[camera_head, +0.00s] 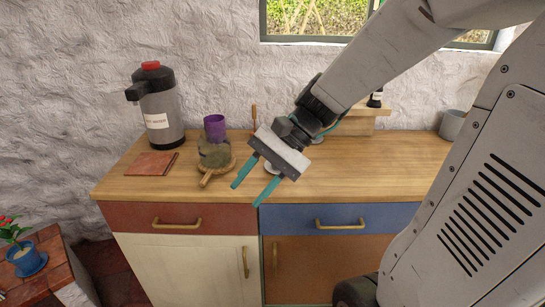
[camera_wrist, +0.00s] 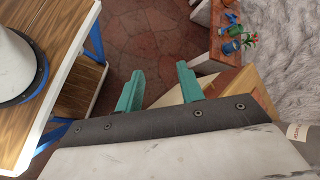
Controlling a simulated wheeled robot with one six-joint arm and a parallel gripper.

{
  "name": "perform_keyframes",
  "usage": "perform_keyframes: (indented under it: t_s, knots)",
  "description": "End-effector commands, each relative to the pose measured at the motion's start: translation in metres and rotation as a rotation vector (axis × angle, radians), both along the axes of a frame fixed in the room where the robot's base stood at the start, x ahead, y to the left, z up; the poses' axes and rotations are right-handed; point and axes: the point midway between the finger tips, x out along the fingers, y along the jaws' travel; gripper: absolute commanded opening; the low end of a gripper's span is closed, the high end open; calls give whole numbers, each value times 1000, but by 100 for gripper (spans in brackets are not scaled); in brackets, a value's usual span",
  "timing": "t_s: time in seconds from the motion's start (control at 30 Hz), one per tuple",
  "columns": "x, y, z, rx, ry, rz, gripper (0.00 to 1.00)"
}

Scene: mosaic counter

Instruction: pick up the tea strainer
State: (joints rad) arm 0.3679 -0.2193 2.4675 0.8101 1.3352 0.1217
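No object is clearly recognisable as the tea strainer in the head view. A dark grey-green rounded item (camera_head: 215,156) sits on a round wooden board (camera_head: 206,179) with a short handle, left of my gripper; it may be the strainer, but I cannot tell. My gripper (camera_head: 248,194) is above the counter's front edge, fingers apart and pointing down-left, with nothing between them. In the wrist view, the teal fingers of my gripper (camera_wrist: 160,74) are also spread and empty, with the tiled floor beyond them.
On the wooden counter (camera_head: 340,178) stand a grey jug (camera_head: 160,107) with a red top, a purple cup (camera_head: 214,128), a reddish-brown flat book-like item (camera_head: 152,163) and a grey mug (camera_head: 452,124). A wooden stand (camera_head: 358,126) is at the back. The front right counter is clear.

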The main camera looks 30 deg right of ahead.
Motion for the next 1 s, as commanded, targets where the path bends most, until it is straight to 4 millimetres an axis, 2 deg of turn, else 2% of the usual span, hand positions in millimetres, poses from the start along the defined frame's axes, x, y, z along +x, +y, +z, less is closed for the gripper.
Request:
perform_keyframes:
  t_s: [0.03,0.17,0.27,0.3,0.4,0.5,0.6,0.7,0.77,1.0]
  knots:
    - [22,-11,-5,103,50,-119,38]
    - [78,-48,-13,366,133,-424,38]
    - [117,-95,-26,564,176,-665,38]
    - [130,-116,-33,636,188,-756,38]
    - [152,-170,-52,799,203,-965,38]
    - [162,-217,-70,924,204,-1128,38]
    - [165,-249,-85,1004,199,-1238,38]
    - [167,-265,-93,1046,194,-1295,38]
    - [170,-268,-94,1057,193,-1308,38]
    - [195,-257,-94,1057,192,-1309,38]
